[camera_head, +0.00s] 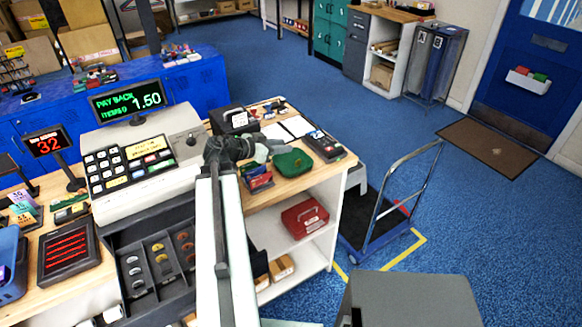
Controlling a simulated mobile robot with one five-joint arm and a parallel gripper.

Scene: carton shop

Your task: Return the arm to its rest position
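My arm reaches forward from the bottom middle of the head view, its long pale link running up beside the cash register (150,165). My gripper (266,151), dark and small at the far end, is over the wooden counter (325,170). It points right, close to a green cap-like item (293,162). Its fingertips are too small and dark to show a gap or anything held.
The open cash drawer (140,255) with coins lies left of my arm. A price display (130,102) stands on the register. Small red items (260,180) lie near my gripper. A hand cart (385,205) stands right of the counter. Blue floor is open farther right.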

